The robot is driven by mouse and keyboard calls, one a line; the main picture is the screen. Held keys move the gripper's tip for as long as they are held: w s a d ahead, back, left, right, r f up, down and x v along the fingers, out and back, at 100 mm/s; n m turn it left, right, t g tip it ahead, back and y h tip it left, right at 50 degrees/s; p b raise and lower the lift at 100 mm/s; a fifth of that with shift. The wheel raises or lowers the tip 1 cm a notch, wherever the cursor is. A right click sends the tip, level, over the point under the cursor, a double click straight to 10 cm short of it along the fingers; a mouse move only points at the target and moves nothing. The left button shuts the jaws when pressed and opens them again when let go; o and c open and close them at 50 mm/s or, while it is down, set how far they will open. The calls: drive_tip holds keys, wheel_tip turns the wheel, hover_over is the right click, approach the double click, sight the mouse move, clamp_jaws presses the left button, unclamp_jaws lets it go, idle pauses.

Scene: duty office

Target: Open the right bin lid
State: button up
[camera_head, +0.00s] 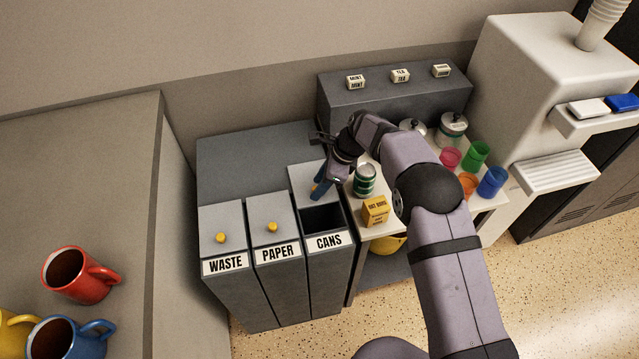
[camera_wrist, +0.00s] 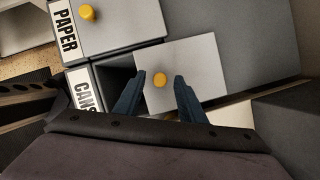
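The right bin, labelled CANS (camera_head: 330,243), stands beside the PAPER bin. Its pale grey lid (camera_head: 300,176) sits back toward the rear, and a dark opening (camera_head: 322,220) shows in front of it. In the wrist view the lid (camera_wrist: 205,70) carries a yellow knob (camera_wrist: 160,80), with the dark opening on its label side. My gripper (camera_head: 319,186) is at the lid's front part. In the wrist view its two blue fingers (camera_wrist: 160,82) stand apart on either side of the knob, with a gap to it on each side. In the head view my gripper mostly hides the knob.
The WASTE bin (camera_head: 222,225) and PAPER bin (camera_head: 273,222) are lidded. Right of the bins, a side table holds a green can (camera_head: 364,180), a yellow box (camera_head: 376,211) and several coloured cups. A dark grey box (camera_head: 400,98) stands behind. Mugs sit at left.

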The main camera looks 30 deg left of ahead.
drive_tip(key=b+v, duration=0.1)
drive_tip(key=v, duration=0.6)
drive_tip(key=shift+r, duration=0.15)
drive_tip(key=shift+d, duration=0.1)
drive_tip(key=s+a+r+n+b, duration=0.1)
drive_tip(key=s+a+n+b, duration=0.1)
drive_tip(key=s+a+b, duration=0.3)
drive_tip(key=s+a+n+b, duration=0.2)
drive_tip(key=s+a+b, duration=0.15)
drive_tip(key=s, duration=0.35)
drive_tip(key=w+d+f+n+t+h, duration=0.1)
drive_tip(key=w+d+n+t, duration=0.5)
drive_tip(key=n, duration=0.8)
drive_tip(key=shift+w+d+h, duration=0.2)
drive_tip(key=shift+w+h, duration=0.3)
drive_tip(key=shift+h, duration=0.2)
